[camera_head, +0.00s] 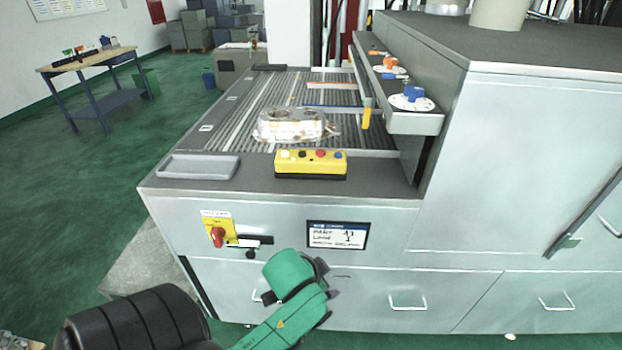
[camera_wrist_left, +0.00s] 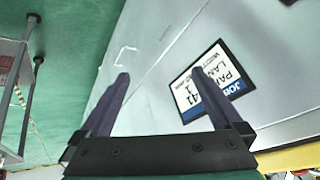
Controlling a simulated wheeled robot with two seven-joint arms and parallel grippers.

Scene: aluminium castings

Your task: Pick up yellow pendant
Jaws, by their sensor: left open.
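The yellow pendant (camera_head: 311,169) is a box with coloured buttons on top. It lies on the dark front ledge of the machine in the head view. My left gripper (camera_head: 322,272) is below it, in front of the machine's grey front face, apart from the pendant. My green wrist partly hides its fingers there. In the left wrist view its two dark fingers (camera_wrist_left: 160,78) are spread and empty, facing the front panel with a label. A yellow strip (camera_wrist_left: 292,158) shows at that view's lower right; too little shows to name it. My right gripper is not in view.
A grey tray (camera_head: 199,167) lies left of the pendant on the ledge. A metal casting (camera_head: 291,123) sits behind it on the ribbed bed. A shelf (camera_head: 418,123) with blue and orange parts overhangs at right. A red switch (camera_head: 217,235) and drawer handles (camera_head: 408,302) project from the front.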

